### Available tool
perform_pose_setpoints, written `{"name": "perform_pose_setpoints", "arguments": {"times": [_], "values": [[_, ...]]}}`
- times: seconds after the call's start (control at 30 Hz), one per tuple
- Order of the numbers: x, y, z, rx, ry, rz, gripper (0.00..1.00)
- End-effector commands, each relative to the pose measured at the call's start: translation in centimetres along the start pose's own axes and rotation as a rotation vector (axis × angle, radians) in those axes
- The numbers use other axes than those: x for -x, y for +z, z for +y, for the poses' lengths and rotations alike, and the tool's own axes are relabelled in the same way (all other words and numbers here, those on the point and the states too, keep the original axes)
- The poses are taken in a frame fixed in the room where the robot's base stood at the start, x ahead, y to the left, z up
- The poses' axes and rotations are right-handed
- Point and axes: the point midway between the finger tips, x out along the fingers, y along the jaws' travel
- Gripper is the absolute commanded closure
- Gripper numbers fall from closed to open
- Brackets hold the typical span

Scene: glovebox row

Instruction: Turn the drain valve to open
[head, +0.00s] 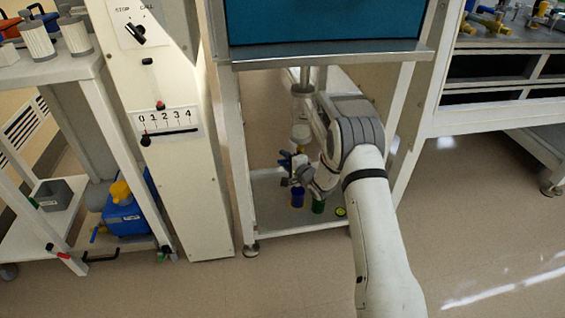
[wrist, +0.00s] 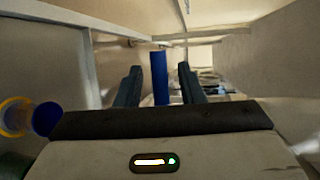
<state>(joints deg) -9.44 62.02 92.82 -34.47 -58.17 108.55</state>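In the wrist view a blue upright bar (wrist: 160,78), which looks like the drain valve's lever, stands between the two dark fingers of my gripper (wrist: 157,72). There is a gap on both sides of it, so the fingers are open and not clamped on it. In the head view my gripper (head: 287,161) is under the teal cabinet, beside the lower end of a pale vertical drain pipe (head: 301,133). The valve body is mostly hidden there by my arm, and the lever is too small to separate from the blue fingers.
Below my gripper, a blue container (head: 297,198), a green container (head: 318,206) and a yellow-rimmed one (head: 340,212) stand on the low shelf (head: 268,213). The stand's white legs (head: 236,150) and the teal cabinet (head: 325,20) close in the space. Open floor lies in front.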

Motion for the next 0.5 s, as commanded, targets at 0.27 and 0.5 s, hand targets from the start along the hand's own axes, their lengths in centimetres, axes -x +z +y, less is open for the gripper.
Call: {"name": "perform_pose_setpoints", "arguments": {"times": [0.27, 0.5], "values": [[-1.22, 0.09, 0.00, 0.001, 0.001, 0.000, 0.65], [-1.20, 0.13, -0.01, 0.001, 0.001, -0.001, 0.73]]}}
